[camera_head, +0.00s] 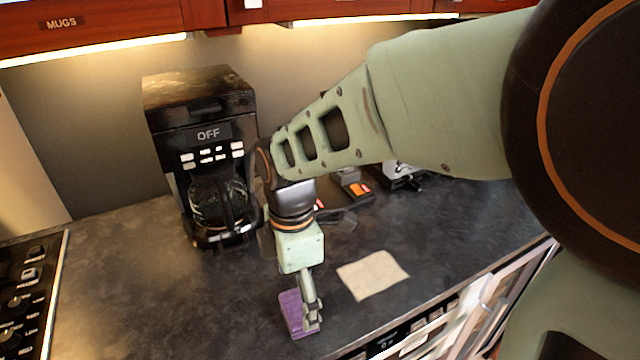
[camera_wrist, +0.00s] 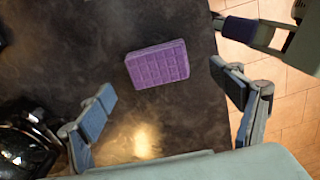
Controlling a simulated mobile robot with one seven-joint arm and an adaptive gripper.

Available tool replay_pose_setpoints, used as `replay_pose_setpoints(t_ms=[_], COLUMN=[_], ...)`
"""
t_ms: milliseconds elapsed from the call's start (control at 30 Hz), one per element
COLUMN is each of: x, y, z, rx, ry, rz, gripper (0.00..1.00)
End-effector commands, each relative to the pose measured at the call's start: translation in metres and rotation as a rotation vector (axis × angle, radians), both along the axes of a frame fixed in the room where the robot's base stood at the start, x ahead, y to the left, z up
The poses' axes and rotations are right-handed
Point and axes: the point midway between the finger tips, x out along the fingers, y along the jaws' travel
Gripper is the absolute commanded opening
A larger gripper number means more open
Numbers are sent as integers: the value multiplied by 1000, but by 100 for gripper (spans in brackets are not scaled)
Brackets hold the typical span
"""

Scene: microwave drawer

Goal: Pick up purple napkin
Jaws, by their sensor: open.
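The purple napkin (camera_head: 291,311) is a small folded block with a grid texture, lying on the dark counter near its front edge. In the wrist view the purple napkin (camera_wrist: 157,65) lies flat, ahead of my fingers and between their lines. My gripper (camera_head: 312,312) points down over the napkin and hides part of its right side in the head view. In the wrist view my gripper (camera_wrist: 165,92) is open, with its two blue-padded fingers wide apart and nothing between the pads. I cannot tell the exact height of the fingertips above the counter.
A beige cloth (camera_head: 373,275) lies right of the napkin. A black coffee maker (camera_head: 205,150) stands behind, and a stove (camera_head: 25,290) is at the left. Small items with orange parts (camera_head: 358,189) lie behind my arm. The counter's front edge is close.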

Motion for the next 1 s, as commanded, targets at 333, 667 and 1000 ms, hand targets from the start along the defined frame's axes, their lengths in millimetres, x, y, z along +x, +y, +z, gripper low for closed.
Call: replay_pose_setpoints(t_ms=[333,667,1000], x=[1,1,1], y=[1,1,1], z=[-43,-44,-44], rx=[-2,-2,-2], ry=[2,1,1], rz=[0,-1,-1], gripper=[86,73,44])
